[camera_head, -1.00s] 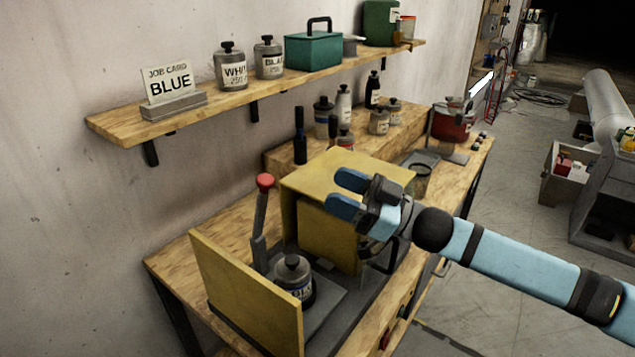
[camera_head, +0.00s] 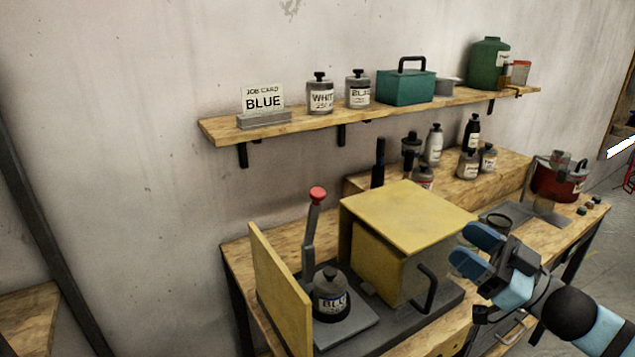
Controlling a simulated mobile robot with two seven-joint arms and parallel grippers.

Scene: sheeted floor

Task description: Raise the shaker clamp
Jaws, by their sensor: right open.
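The shaker clamp is a grey lever (camera_head: 309,235) with a red knob (camera_head: 317,194) on top. It stands nearly upright, leaning slightly right, behind a grey jar (camera_head: 331,296) labelled blue on the shaker's plate (camera_head: 352,331). The yellow shaker housing (camera_head: 400,219) stands to the right, with a black handle (camera_head: 425,287) on its front. A yellow panel (camera_head: 279,295) stands left of the jar. My right gripper (camera_head: 464,249) is open and empty, at the right of the housing and well apart from the lever. My left gripper is not in view.
The wall shelf (camera_head: 365,120) holds a "BLUE" job card (camera_head: 264,101), white and black jars, a green box (camera_head: 406,87) and a green canister. Bottles stand on a raised wooden shelf behind the housing. A red pot (camera_head: 557,181) is at the bench's right end.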

